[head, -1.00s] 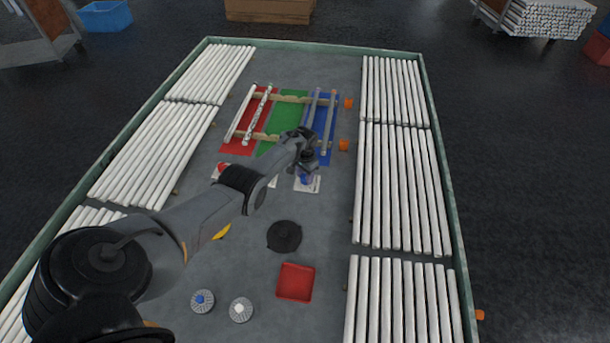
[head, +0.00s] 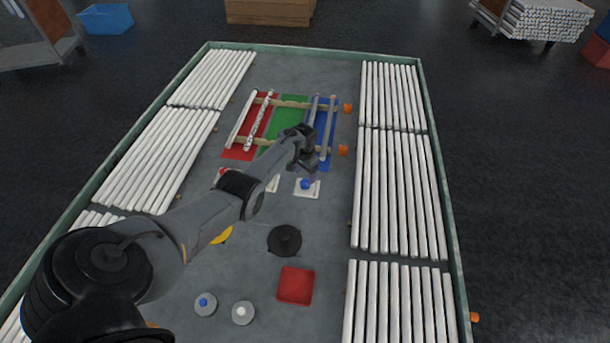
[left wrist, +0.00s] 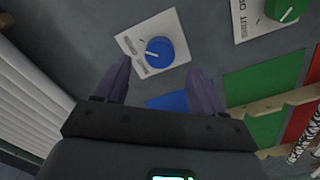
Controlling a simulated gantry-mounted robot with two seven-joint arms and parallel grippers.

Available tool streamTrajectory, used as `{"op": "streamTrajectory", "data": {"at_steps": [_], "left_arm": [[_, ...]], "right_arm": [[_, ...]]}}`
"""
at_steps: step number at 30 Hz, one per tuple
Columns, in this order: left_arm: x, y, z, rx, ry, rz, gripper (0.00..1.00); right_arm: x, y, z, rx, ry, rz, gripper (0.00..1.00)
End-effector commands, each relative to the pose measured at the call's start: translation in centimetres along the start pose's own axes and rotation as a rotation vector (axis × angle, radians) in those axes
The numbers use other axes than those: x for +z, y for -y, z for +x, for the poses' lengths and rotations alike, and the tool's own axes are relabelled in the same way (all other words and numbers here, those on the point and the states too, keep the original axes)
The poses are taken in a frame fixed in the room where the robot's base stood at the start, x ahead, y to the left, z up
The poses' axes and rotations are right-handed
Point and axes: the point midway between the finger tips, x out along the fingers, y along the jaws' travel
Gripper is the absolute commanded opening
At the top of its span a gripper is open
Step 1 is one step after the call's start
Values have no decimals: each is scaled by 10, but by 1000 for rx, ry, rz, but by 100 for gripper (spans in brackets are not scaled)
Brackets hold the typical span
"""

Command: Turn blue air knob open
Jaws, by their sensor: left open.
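The blue knob (head: 306,184) sits on a small white label plate (head: 314,191) below the blue mat in the head view. In the left wrist view, the blue knob (left wrist: 162,52) is round with a pale pointer mark on its left side. Its plate carries dark lettering at the edge. My left gripper (head: 313,168) is just above the knob in the head picture. In the wrist view, my left gripper (left wrist: 158,75) has its fingers spread and empty, with the knob ahead between and beyond the tips. They look apart from it. My right gripper is not in view.
A green knob (left wrist: 286,8) on its own plate is to the right in the wrist view. Tubes rest on wooden racks over the red, green and blue mats (head: 292,115). White tubes (head: 395,190) line both table sides. A black disc (head: 284,240) and red tray (head: 295,285) lie nearer.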

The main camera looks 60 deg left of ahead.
Motion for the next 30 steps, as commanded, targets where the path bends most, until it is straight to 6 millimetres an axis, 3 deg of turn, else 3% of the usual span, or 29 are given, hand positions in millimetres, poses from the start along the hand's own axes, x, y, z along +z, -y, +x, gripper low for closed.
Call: {"op": "streamTrajectory", "data": {"at_steps": [1,6,12,30], "left_arm": [[0,0,-16,-1,-2,0,69],[0,-1,-40,0,-1,0,69],[0,0,-57,0,1,1,69],[1,0,-61,-4,1,2,69]], "right_arm": [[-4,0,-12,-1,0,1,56],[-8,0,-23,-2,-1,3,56],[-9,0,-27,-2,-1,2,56],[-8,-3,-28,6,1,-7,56]]}}
